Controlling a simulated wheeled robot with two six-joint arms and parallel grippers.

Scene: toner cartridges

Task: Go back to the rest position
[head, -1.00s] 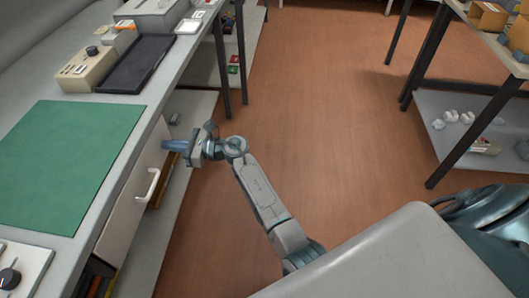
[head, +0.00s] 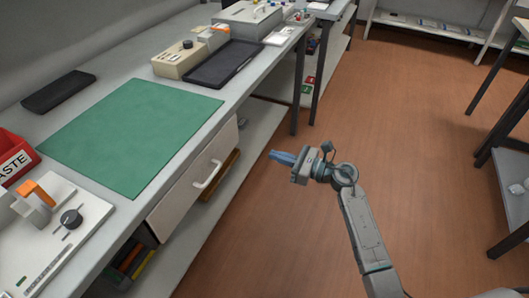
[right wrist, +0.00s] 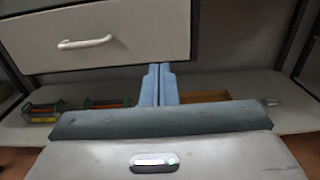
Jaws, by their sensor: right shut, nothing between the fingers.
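My right gripper (head: 283,158) is in the head view, out over the open floor to the right of the workbench. Its blue fingers are together with nothing between them, and they point left toward the bench. In the right wrist view the same closed fingers (right wrist: 159,85) stand upright in the middle, in front of the bench's lower shelf and below the drawer. They appear apart from the drawer front. My left gripper is not in view.
The workbench has a green mat (head: 135,140), a black tray (head: 222,64) and a drawer (head: 193,190) with a white handle, which looks shut. Toner cartridges (right wrist: 107,103) lie on the lower shelf (right wrist: 215,118). Brown floor (head: 400,140) is clear between bench and right-hand tables.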

